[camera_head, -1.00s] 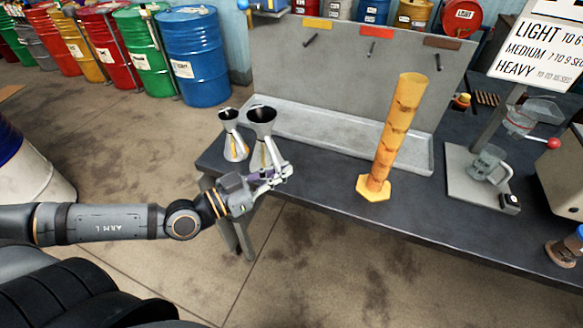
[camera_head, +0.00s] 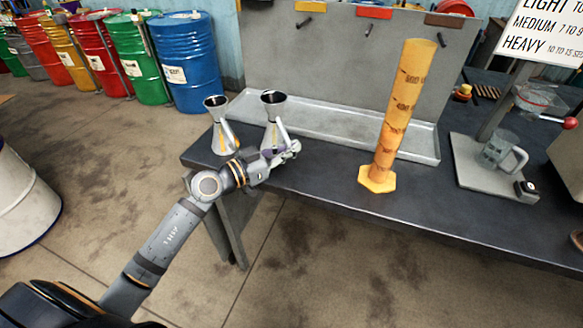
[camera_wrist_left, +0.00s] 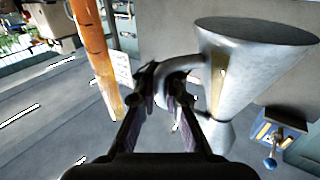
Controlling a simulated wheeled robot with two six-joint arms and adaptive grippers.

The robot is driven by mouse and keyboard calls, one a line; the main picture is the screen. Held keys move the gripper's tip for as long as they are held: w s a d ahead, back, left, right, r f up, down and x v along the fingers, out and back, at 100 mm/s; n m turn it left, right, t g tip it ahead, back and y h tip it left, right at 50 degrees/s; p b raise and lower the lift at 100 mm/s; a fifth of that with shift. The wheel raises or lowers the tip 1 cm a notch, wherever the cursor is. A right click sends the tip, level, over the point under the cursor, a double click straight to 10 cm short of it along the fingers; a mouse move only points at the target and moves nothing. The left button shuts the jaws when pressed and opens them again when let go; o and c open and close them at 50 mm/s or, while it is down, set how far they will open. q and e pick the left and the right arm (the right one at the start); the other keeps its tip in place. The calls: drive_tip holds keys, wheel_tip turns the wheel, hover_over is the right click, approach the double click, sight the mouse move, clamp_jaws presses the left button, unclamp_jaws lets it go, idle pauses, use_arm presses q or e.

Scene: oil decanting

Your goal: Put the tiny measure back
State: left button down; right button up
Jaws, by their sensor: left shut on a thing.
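A silver double-cone measure with a yellow stripe (camera_head: 272,108) is at the left end of the dark workbench (camera_head: 325,192). My left gripper (camera_head: 285,153) is at its handle. In the left wrist view, the left gripper (camera_wrist_left: 172,92) is shut on the looped handle, and the measure (camera_wrist_left: 240,75) stands upright to the right of the fingers. I cannot tell whether its base touches the bench. A second metal measure with an orange stripe (camera_head: 221,128) stands to its left, apart from it. My right gripper is out of view.
A tall orange graduated cylinder (camera_head: 396,120) stands right of the gripper. A shallow grey tray (camera_head: 330,132) lies behind, below an upright panel with hooks (camera_head: 340,65). A stand with a glass mug (camera_head: 497,150) is further right. Bench between gripper and cylinder is clear.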

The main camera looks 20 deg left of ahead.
use_arm(q)
drive_tip(key=shift+w+f, duration=0.25)
drive_tip(key=shift+f, duration=0.1)
drive_tip(key=f+b, duration=0.1)
drive_tip(key=f, duration=0.1)
drive_tip(key=f+b, duration=0.1)
drive_tip(key=f, duration=0.1)
drive_tip(key=shift+w+b, duration=0.35)
drive_tip(key=shift+r, duration=0.15)
drive_tip(key=shift+s, duration=0.1)
drive_tip(key=c, duration=1.8)
unclamp_jaws()
drive_tip(key=shift+c, duration=0.2)
drive_tip(key=o, duration=0.4)
